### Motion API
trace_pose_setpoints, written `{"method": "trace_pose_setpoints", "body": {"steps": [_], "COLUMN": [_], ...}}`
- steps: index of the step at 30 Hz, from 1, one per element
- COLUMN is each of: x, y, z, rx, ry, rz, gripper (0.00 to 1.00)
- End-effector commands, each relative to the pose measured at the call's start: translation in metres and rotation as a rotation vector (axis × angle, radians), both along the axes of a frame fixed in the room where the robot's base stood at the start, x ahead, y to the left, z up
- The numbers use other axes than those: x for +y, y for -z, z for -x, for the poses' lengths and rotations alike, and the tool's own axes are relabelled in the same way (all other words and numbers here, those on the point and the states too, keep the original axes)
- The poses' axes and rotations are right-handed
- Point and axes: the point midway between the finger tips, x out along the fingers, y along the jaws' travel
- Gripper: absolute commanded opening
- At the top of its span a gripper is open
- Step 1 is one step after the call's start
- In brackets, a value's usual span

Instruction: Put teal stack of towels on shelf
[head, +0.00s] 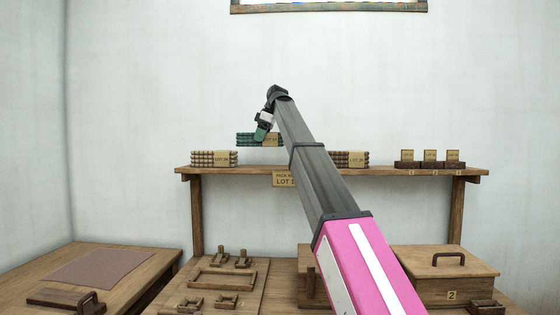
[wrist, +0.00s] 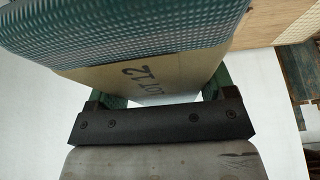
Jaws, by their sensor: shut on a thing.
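The teal stack of towels (head: 245,139) is in my gripper (head: 263,133), in front of the wall and higher in the picture than the shelf (head: 385,172). A gap shows between stack and shelf board; its depth relative to the shelf is unclear. In the wrist view the teal towels (wrist: 120,28) fill the top, with a tan band reading LOT 12. My gripper (wrist: 165,92) is shut on the stack, fingers at either side of the band. My arm hides the middle of the shelf.
A brown-and-cream stack (head: 210,159) stands at the shelf's left, another (head: 354,159) right of my arm. Several small labelled blocks (head: 430,159) sit at the right end. A LOT sign (head: 284,180) hangs at the front edge. A lidded wooden box (head: 447,262) stands below.

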Motion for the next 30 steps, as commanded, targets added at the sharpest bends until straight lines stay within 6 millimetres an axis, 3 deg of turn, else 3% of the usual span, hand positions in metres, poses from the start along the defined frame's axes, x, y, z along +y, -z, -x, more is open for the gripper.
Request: {"method": "trace_pose_setpoints", "body": {"steps": [6,12,17,26,30], "x": [-0.040,-0.063,-0.068,-0.068,-0.068], "y": [0.027,0.041,0.047,0.082,0.085], "z": [-0.018,-0.029,-0.031,-0.030,-0.031], "rx": [0.000,-0.001,-0.001,-0.001,-0.002], "ry": [0.001,-0.001,-0.001,-0.002,-0.001], "rz": [-0.001,-0.001,-0.001,0.000,-0.001], "gripper": [0.49,0.49,0.49,0.49,0.49]}}
